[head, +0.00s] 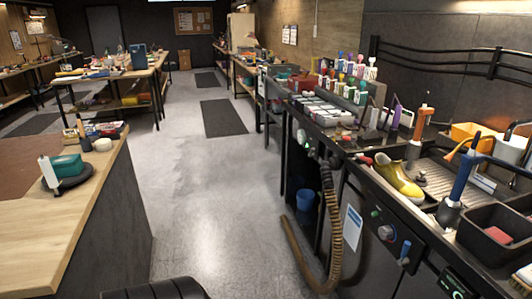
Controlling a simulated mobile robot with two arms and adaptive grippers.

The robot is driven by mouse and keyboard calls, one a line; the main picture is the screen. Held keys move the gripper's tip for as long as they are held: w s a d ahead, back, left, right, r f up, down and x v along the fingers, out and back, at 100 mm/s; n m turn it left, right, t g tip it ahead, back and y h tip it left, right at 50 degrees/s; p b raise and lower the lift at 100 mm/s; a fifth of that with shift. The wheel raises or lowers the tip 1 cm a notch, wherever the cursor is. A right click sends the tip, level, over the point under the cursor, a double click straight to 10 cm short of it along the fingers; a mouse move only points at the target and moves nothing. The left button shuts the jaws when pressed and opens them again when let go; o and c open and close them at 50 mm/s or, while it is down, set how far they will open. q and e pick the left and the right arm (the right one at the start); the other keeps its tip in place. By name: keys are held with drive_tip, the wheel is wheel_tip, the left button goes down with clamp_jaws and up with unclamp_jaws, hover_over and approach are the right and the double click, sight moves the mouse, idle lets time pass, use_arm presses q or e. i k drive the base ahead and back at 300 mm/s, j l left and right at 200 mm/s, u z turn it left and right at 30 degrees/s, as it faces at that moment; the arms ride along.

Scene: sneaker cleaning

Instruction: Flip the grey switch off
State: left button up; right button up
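A dark control panel (392,236) is on the front of the workbench at the right. It has a round grey knob (387,233), a small green button (375,213) and a blue-handled part (404,252). The grey knob may be the grey switch; at this size I cannot tell its position or whether it is on. Neither of my grippers shows in the head view.
A yellow sneaker (398,180) lies on the right workbench, with bottles, brushes and a black bin (495,232) around it. A ribbed brown hose (331,225) hangs down in front. A wooden counter (95,215) stands left. The grey floor (205,190) between is clear.

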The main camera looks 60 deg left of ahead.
sight(311, 154)
drive_tip(key=u, duration=1.6)
drive_tip(key=i+j, duration=0.25)
drive_tip(key=i, duration=0.3)
drive_tip(key=i+j, duration=0.25)
drive_tip(key=i, duration=0.3)
drive_tip(key=i+j+u, duration=0.1)
drive_tip(key=i+j, duration=0.15)
drive_tip(key=i, duration=0.3)
drive_tip(key=i+j, duration=0.2)
drive_tip(key=i, duration=0.35)
drive_tip(key=i+j, duration=0.2)
drive_tip(key=i, duration=0.35)
drive_tip(key=j+u, duration=0.05)
